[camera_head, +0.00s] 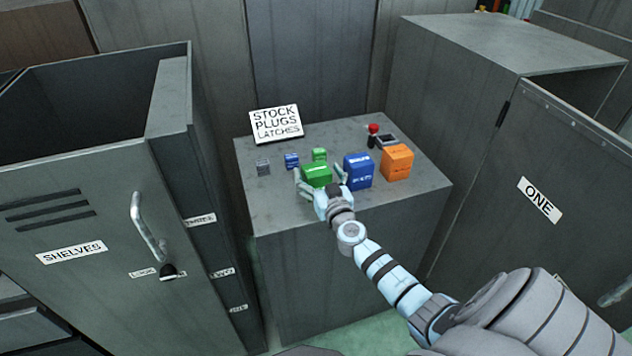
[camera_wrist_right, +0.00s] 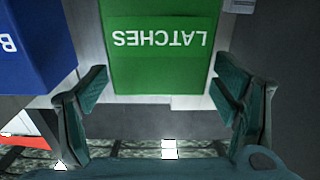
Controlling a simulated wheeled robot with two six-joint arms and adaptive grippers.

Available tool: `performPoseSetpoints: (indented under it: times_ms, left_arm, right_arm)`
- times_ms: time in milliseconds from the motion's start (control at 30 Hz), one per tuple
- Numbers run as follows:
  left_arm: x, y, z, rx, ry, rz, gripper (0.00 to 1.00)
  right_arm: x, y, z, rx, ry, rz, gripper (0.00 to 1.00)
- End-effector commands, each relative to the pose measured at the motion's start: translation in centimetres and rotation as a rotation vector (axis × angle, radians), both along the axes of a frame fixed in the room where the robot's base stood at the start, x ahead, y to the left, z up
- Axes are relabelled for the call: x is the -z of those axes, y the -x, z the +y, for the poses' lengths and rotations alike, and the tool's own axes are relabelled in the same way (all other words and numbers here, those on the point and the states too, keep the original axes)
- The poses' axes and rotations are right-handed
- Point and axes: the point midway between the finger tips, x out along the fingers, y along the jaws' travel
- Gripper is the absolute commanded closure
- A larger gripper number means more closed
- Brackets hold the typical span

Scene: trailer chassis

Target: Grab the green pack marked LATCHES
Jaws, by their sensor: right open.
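The green pack marked LATCHES (camera_head: 316,174) sits on the grey cabinet top near its front. In the right wrist view the green pack (camera_wrist_right: 160,50) fills the upper middle, its white lettering upside down. My right gripper (camera_head: 321,180) is open at the near side of the pack. In the right wrist view the two fingers of the right gripper (camera_wrist_right: 160,88) stand apart to either side of the pack's near end. A gap shows between each finger and the pack. My left gripper is not in view.
A large blue pack (camera_head: 358,171) stands close beside the green one, with an orange pack (camera_head: 397,162) further right. A sign (camera_head: 276,124) and a red-topped item (camera_head: 373,130) are at the back.

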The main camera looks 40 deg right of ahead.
Motion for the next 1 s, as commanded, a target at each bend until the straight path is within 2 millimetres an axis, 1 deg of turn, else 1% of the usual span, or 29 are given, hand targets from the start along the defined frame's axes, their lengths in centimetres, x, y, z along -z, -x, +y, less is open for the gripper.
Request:
performPoseSetpoints:
  times_ms: [33, 100, 267, 300, 667, 867, 1000]
  left_arm:
    - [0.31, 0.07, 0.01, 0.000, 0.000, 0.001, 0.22]
    - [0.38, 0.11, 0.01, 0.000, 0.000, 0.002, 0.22]
    - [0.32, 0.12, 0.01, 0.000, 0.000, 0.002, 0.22]
    - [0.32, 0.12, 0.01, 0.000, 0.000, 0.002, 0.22]
    - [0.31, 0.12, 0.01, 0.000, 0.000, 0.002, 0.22]
    - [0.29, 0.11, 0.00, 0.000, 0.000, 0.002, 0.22]
    - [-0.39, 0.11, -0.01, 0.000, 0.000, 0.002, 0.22]
  right_arm:
    - [0.10, -0.74, -0.33, 0.002, 0.001, -0.001, 0.18]
    - [0.10, -1.35, -0.53, 0.001, 0.000, 0.000, 0.18]
    - [0.06, -1.44, -0.54, 0.000, 0.000, 0.000, 0.18]
    - [0.06, -1.43, -0.54, 0.000, 0.000, 0.000, 0.20]
    - [0.06, -1.40, -0.54, 0.000, 0.001, 0.000, 0.78]
    - [0.01, -1.40, -0.54, 0.000, 0.001, 0.000, 0.79]
    - [-0.83, -1.40, -0.55, 0.001, 0.001, -0.001, 0.79]
